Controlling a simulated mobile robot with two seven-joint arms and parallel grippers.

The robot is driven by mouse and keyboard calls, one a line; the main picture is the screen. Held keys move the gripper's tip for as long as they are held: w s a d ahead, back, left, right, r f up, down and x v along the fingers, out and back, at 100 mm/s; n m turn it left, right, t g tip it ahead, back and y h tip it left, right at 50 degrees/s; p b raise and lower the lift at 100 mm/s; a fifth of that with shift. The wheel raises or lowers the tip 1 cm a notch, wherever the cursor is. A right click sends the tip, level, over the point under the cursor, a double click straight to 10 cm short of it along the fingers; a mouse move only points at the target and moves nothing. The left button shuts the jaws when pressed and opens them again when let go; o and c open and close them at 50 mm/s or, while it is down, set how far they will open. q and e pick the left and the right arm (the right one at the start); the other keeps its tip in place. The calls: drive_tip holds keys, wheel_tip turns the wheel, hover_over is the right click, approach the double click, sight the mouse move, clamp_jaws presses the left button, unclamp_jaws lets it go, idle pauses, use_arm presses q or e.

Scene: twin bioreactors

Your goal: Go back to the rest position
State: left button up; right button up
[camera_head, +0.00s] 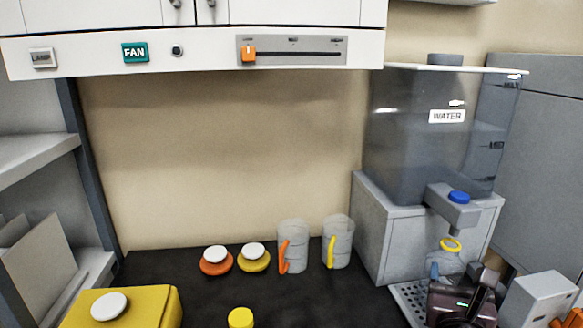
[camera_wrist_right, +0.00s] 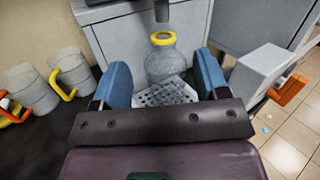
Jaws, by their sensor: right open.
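My right gripper (camera_head: 456,282) is at the lower right, in front of the water dispenser. In the right wrist view its two blue fingers (camera_wrist_right: 161,80) stand wide apart. A clear round flask (camera_wrist_right: 165,62) with a yellow ring at its neck stands on the perforated drip tray (camera_wrist_right: 150,98), beyond and between the fingers. I see no finger closed on it. In the head view the flask (camera_head: 448,261) sits below the dispenser's spout, partly hidden by my gripper. My left gripper is not in view.
The water dispenser (camera_head: 425,130) has a blue button (camera_head: 459,197). Two clear beakers with orange (camera_head: 292,240) and yellow (camera_head: 338,235) handles stand left of it, beside two white-topped knobs (camera_head: 216,256). A grey box (camera_head: 540,298) is close on the right. A yellow box (camera_head: 150,305) is front left.

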drive_tip(key=s+a+r+n+t+y, duration=0.25)
drive_tip(key=n+y, duration=0.25)
drive_tip(key=n, duration=0.3)
drive_tip(key=s+a+r+n+t+y, duration=0.15)
drive_tip(key=a+n+t+y, duration=0.3)
drive_tip(key=n, duration=0.45)
drive_tip(key=s+a+f+n+g+y, duration=0.3)
drive_tip(key=a+f+n+g+y, duration=0.15)
drive_tip(key=n, duration=0.35)
drive_tip(key=s+a+f+n+g+y, duration=0.3)
drive_tip(key=f+n+g+y, duration=0.15)
drive_tip(key=n, duration=0.35)
drive_tip(key=s+d+f+n+g+h, duration=0.4)
drive_tip(key=s+d+f+g+h, duration=0.15)
drive_tip(key=s+f, duration=0.3)
drive_tip(key=s+d+f+n+g+h, duration=0.3)
drive_tip(key=s+d+f+g+h, duration=0.2)
drive_tip(key=s+f+g, duration=0.4)
drive_tip(key=w+f+n+t+y, duration=0.1)
drive_tip(key=w+f+t, duration=0.7)
drive_tip(key=f+t, duration=0.1)
drive_tip(key=shift+w+a+t, duration=0.25)
drive_tip(key=shift+t, duration=0.4)
